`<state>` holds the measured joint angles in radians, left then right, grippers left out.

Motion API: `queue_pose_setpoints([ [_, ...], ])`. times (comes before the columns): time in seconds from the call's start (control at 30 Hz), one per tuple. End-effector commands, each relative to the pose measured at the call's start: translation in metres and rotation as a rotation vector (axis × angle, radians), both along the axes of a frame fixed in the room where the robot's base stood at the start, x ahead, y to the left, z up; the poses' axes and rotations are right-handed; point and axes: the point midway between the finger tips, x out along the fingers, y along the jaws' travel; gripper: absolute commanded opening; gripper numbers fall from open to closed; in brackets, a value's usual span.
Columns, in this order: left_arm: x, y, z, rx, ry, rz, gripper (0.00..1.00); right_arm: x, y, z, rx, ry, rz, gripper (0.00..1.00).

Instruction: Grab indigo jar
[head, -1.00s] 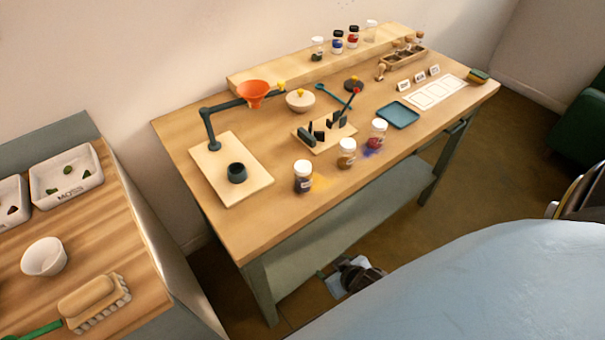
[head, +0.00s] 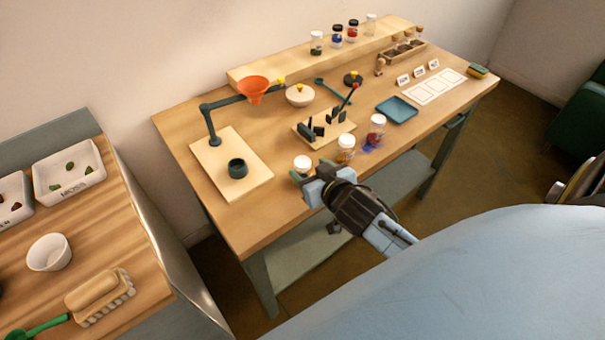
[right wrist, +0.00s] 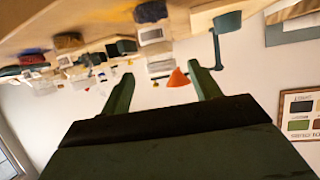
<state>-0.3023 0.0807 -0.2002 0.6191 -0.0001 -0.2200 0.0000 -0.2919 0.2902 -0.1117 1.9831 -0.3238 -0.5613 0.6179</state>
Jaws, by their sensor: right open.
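The indigo jar, with dark contents and a white lid (head: 303,162), stands near the front edge of the table. In the head view my right gripper (head: 311,170) is in front of it and hides most of its body. The right wrist view is upside down; there the jar's dark body (right wrist: 151,12) shows at the top, beyond the fingertips and in line with the gap between them. My right gripper (right wrist: 161,70) is open and empty, its fingers apart from the jar. My left gripper is not in view.
An ochre jar (head: 346,148) and a red jar (head: 376,130) stand to the right of the indigo jar. A board (head: 258,183) with a dark cup (head: 238,168) lies to the left. A tool stand (head: 333,136) is behind. More jars stand on the back shelf.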

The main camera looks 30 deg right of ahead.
Motion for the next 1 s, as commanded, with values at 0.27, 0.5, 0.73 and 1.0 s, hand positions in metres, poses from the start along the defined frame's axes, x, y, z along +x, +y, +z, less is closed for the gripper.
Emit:
queue_pose_setpoints([
  [0.27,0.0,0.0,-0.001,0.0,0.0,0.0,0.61,0.02,-0.002,-0.008,0.0,0.0,0.0,0.62],
  [0.5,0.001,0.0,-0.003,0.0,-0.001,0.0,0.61,0.05,-0.004,-0.022,-0.002,0.0,0.0,0.62],
  [0.73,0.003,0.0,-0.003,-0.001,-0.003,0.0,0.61,0.06,-0.004,-0.026,0.0,0.001,0.001,0.62],
  [1.0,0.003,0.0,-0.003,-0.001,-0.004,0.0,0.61,0.059,-0.004,-0.026,0.0,0.001,0.001,0.47],
])
